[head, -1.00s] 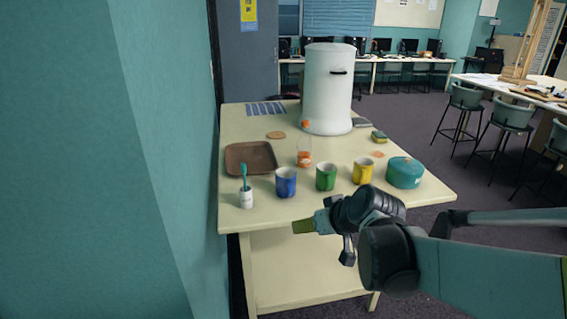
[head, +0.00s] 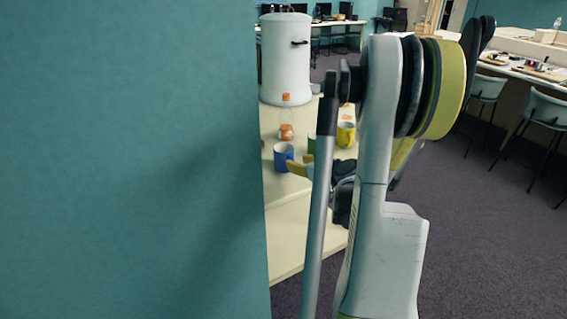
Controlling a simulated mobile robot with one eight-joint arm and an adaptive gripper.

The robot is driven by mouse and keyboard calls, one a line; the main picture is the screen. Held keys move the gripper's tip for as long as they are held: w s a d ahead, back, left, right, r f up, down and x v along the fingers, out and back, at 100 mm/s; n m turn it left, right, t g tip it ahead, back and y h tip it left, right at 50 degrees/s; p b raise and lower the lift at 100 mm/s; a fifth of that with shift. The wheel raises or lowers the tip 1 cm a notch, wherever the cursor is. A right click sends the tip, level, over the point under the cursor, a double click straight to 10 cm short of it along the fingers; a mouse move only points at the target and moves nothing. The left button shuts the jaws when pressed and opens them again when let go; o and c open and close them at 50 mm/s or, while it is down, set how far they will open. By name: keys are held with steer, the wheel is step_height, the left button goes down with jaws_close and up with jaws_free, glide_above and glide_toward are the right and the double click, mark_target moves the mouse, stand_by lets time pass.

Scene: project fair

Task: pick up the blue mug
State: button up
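The blue mug (head: 282,158) stands upright on the cream table (head: 290,205), close to the wall's edge in the picture. My gripper (head: 300,169) shows a yellow-green fingertip just right of the mug, close to it in the picture. I cannot tell whether they touch. The rest of the gripper is dark and mostly hidden behind my arm, so its opening does not show.
A teal wall (head: 130,160) fills the left and hides part of the table. The green mug (head: 311,145) is partly hidden by my arm. The yellow mug (head: 346,135), an orange-filled bottle (head: 286,128) and a white dispenser (head: 286,65) stand behind.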

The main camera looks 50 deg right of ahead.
mark_target(293, 160)
steer(key=b+x, duration=0.2)
steer(key=x, duration=0.3)
steer(key=shift+d+f, duration=0.1)
steer(key=shift+d, duration=0.05)
jaws_close()
